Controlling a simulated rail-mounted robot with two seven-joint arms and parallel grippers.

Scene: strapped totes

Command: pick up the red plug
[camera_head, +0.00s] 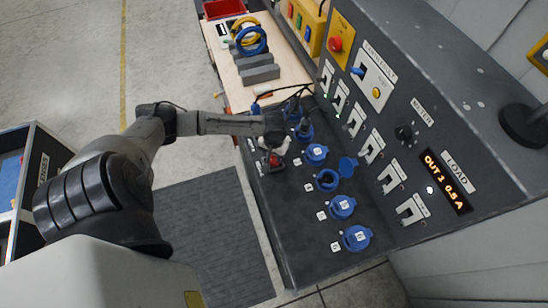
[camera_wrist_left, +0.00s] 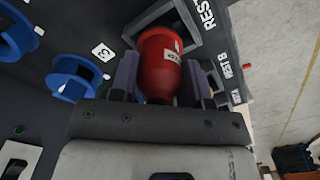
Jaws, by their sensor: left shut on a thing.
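The red plug (camera_wrist_left: 160,65) shows in the left wrist view between the two fingers of my left gripper (camera_wrist_left: 160,78). My gripper is shut on it, with one finger on each side. The plug's far end is at a dark square holder (camera_wrist_left: 200,30) beside a "REST" label; I cannot tell whether it still sits in it. In the head view the red plug (camera_head: 273,160) is a small red patch under my left gripper (camera_head: 274,148), near the left edge of the dark panel. My right gripper is not in view.
Blue round sockets (camera_head: 342,207) run along the dark bench panel (camera_head: 300,240), one with its lid open. A sloped console with switches and a lit display (camera_head: 445,180) rises on the right. Dark cables (camera_head: 290,90) are close behind my gripper. Coiled cables and grey blocks (camera_head: 258,75) lie farther back.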

